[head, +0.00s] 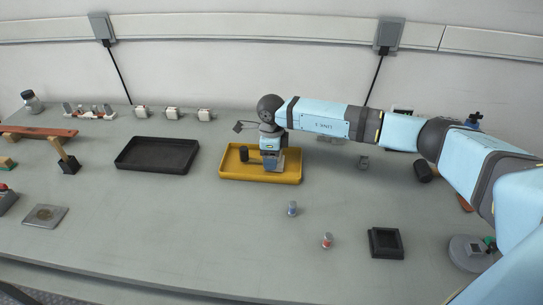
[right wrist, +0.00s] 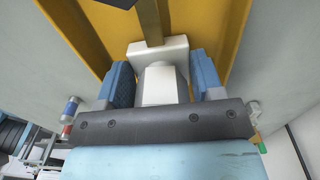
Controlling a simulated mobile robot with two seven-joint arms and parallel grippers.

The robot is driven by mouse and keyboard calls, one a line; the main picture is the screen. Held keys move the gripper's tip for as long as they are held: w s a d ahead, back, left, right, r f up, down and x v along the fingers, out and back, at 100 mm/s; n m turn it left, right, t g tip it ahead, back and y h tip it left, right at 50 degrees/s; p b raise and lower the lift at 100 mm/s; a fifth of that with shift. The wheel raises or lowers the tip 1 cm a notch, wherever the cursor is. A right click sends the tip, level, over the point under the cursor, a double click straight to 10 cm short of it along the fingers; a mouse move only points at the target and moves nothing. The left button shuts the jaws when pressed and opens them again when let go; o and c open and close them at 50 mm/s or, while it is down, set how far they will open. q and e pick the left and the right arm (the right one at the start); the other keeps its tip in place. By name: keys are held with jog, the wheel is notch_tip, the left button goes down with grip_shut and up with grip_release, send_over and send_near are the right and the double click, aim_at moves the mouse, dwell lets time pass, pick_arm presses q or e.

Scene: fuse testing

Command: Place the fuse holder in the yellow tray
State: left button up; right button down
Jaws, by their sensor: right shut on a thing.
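The yellow tray (head: 228,171) lies on the table near the middle in the head view. My right gripper (head: 273,166) points down over the right half of the tray. In the right wrist view, its blue fingers (right wrist: 160,85) are shut on a white block, the fuse holder (right wrist: 158,60). The yellow tray (right wrist: 216,38) shows just beyond it. The gripper hides most of the held fuse holder in the head view, and I cannot tell whether it touches the tray floor. My left gripper is not in view.
A black tray (head: 157,155) lies left of the yellow tray. Several white blocks (head: 172,113) stand along the back. Two small fuses (head: 292,209) (head: 327,240) stand in front, with a square black dish (head: 385,243) at right. The front middle of the table is mostly clear.

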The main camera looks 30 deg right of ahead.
jog(key=shift+f, duration=0.1)
jog(key=shift+f, duration=0.15)
jog(key=shift+c, duration=1.3)
grip_release()
notch_tip(320, 180, up, 12)
jog(key=shift+r+p, duration=0.25)
jog(key=shift+p, duration=0.1)
